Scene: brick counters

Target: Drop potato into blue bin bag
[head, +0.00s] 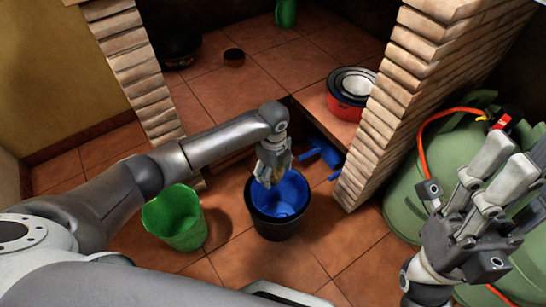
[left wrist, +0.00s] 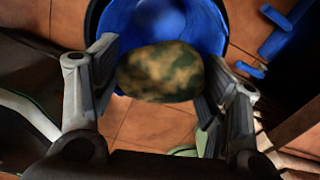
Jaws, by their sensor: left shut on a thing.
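The blue bin bag (head: 289,199) lines a dark round bin (head: 276,228) on the tiled floor. The bag also shows in the left wrist view (left wrist: 118,25). My left gripper (head: 268,178) points down over the bin. In the left wrist view the gripper (left wrist: 158,92) is shut on the potato (left wrist: 160,72), a mottled brown-green lump held between its fingers. The potato overlaps the bag's opening in that view. In the head view the fingers mostly hide the potato. My right gripper (head: 503,170) is raised at the right with its fingers apart and empty.
A green bin (head: 175,220) stands left of the dark bin. Brick pillars (head: 385,110) rise on both sides. Blue objects (head: 322,152) lie under the counter. Stacked pots (head: 350,88) sit on it. Green gas cylinders (head: 408,200) stand at the right.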

